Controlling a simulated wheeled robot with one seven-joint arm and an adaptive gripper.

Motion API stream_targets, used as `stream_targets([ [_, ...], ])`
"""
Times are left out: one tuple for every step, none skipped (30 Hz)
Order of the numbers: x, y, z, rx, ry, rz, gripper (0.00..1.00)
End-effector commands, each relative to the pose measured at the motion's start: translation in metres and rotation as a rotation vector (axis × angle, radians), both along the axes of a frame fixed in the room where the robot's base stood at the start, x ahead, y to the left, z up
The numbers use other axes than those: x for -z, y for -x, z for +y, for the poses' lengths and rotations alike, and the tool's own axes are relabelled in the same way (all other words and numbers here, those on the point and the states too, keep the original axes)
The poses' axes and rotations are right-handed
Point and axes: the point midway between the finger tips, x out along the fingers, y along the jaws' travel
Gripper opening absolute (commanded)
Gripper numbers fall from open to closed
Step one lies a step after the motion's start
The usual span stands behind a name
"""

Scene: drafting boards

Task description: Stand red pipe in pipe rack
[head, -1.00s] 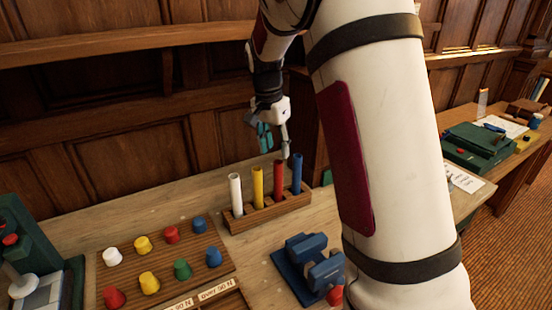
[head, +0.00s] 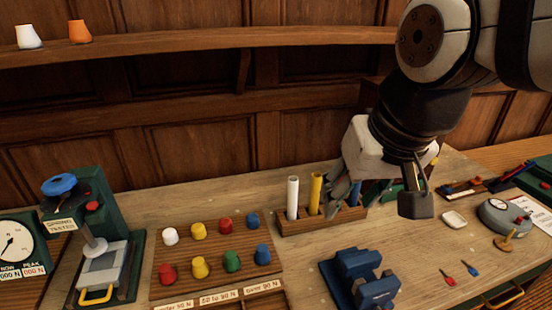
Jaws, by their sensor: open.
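The wooden pipe rack (head: 290,228) stands on the bench near the back wall. A white pipe (head: 292,198) and a yellow pipe (head: 315,194) stand upright in its left places. A strip of the blue pipe (head: 353,193) shows at the right. The red pipe is not visible now; my gripper covers the part of the rack between yellow and blue. My gripper (head: 339,196) is open, with its grey fingers pointing down at the rack, just right of the yellow pipe. I cannot tell whether a finger touches a pipe.
A blue vise-like block (head: 361,282) stands in front of the rack. A wooden board (head: 210,278) with several coloured caps lies to the left, beside a green tester (head: 110,235). A round grey gauge (head: 503,217) and small tools lie at right. A shelf (head: 215,39) runs above.

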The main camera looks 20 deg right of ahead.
Motion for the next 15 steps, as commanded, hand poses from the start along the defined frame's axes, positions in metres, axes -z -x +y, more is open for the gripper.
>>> stream_targets([
  [0.003,0.012,0.003,-0.040,0.017,-0.018,0.43],
  [0.005,0.018,0.005,-0.062,0.028,-0.025,0.43],
  [0.008,0.025,0.007,-0.088,0.039,-0.033,0.43],
  [0.009,0.029,0.008,-0.105,0.047,-0.037,0.43],
  [0.011,0.032,0.009,-0.117,0.054,-0.041,0.43],
  [0.013,0.036,0.009,-0.133,0.062,-0.044,0.43],
  [0.013,0.037,0.010,-0.141,0.066,-0.047,0.43],
  [0.014,0.039,0.010,-0.146,0.068,-0.049,0.43],
  [0.015,0.040,0.010,-0.151,0.072,-0.050,0.43],
  [0.015,0.040,0.010,-0.153,0.072,-0.050,0.43],
  [0.015,0.040,0.011,-0.155,0.073,-0.049,0.43],
  [0.015,0.040,0.011,-0.155,0.073,-0.049,0.43],
  [0.015,0.040,0.010,-0.154,0.073,-0.049,0.43],
  [0.015,0.040,0.010,-0.154,0.073,-0.049,0.43],
  [0.015,0.040,0.010,-0.153,0.072,-0.050,0.43],
])
